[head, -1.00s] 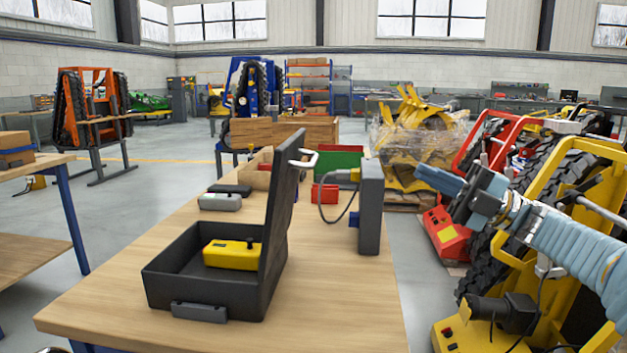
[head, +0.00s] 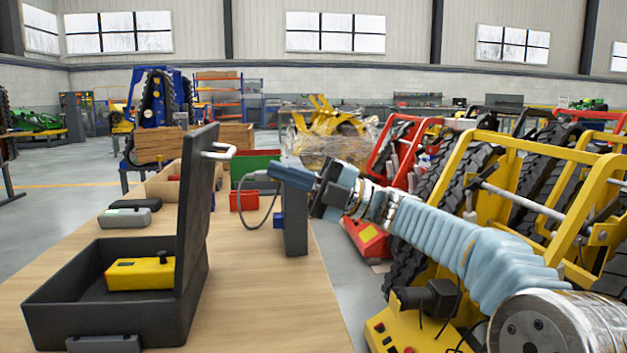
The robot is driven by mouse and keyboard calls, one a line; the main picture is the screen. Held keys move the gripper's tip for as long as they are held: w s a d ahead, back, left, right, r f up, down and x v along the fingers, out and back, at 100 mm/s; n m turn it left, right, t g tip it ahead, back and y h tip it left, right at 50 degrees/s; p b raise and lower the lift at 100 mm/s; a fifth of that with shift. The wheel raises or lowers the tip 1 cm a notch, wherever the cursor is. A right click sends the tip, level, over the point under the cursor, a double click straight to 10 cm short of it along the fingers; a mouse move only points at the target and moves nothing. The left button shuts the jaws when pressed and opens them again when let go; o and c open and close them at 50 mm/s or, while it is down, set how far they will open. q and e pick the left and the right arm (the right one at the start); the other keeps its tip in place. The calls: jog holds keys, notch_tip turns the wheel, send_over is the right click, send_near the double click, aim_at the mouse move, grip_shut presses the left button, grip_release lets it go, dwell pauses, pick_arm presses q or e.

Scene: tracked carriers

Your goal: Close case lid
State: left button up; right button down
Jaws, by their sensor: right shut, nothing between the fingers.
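The black case (head: 58,318) stands on the wooden table at the left, with its lid (head: 196,205) raised upright on the right side. A yellow control box (head: 141,274) with a black knob lies inside the case. My right gripper (head: 288,176) is shut and empty. It is to the right of the lid and apart from it, in front of the grey upright box in the picture. My left gripper is out of view.
A grey upright box (head: 295,222) with a cable stands on the table's right side. A red bin (head: 243,200) and a green bin (head: 254,163) are behind it. Grey and black devices (head: 125,217) lie behind the case. Yellow tracked carriers (head: 470,170) stand at the right.

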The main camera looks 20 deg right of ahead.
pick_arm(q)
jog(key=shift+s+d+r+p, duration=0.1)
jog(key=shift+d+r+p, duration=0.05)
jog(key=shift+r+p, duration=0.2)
pick_arm(e)
jog(key=shift+x, duration=2.7)
